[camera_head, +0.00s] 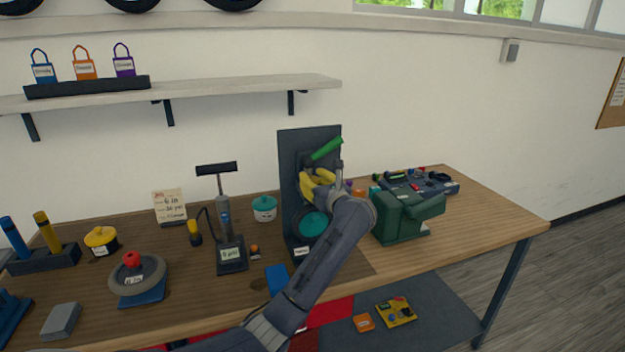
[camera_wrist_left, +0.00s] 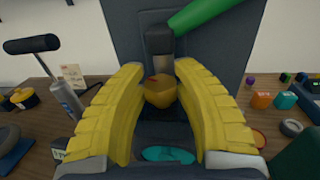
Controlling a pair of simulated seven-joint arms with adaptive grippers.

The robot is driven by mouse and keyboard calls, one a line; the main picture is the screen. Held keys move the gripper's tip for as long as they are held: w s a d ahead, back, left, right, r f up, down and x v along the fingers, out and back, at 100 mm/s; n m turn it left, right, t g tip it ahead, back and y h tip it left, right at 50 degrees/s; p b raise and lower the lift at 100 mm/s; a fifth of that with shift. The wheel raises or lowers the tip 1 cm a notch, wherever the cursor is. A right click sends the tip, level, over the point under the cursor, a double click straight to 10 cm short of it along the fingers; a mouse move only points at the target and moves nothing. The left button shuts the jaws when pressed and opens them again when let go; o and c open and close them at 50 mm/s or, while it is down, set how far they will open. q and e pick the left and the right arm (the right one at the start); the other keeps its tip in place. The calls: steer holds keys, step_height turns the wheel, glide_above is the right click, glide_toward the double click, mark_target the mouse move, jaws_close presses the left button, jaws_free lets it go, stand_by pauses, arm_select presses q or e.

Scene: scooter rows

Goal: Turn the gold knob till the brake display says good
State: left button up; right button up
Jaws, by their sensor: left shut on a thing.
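The gold knob (camera_wrist_left: 160,93) sits between the yellow fingers of my left gripper (camera_wrist_left: 158,75) in the left wrist view, and the gripper is shut on it. In the head view my left gripper (camera_head: 316,182) is at the dark upright panel (camera_head: 294,150), just below a green lever (camera_head: 326,149), and hides the knob. A teal round part (camera_head: 314,224) is lower on the panel; it also shows in the left wrist view (camera_wrist_left: 168,155). I cannot make out a brake display reading. My right gripper is not in view.
A pump with a display (camera_head: 230,254) and a teal pot (camera_head: 264,208) stand left of the panel. A green machine (camera_head: 405,215) stands right, close to my left arm. A wheel (camera_head: 137,275) lies at the left. A shelf (camera_head: 210,90) hangs above.

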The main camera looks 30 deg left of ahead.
arm_select(q)
steer(key=shift+m+t+h, duration=0.6)
steer(key=shift+m+t, duration=0.1)
steer(key=shift+t, duration=0.2)
steer(key=shift+s+a+m+t+h, duration=0.1)
steer(key=shift+m+t+h, duration=0.8)
steer(key=shift+t+h, duration=0.15)
steer(key=shift+m+t+h, duration=1.35)
steer(key=shift+m+h, duration=0.05)
steer(key=shift+h, duration=0.55)
steer(key=o, duration=1.2)
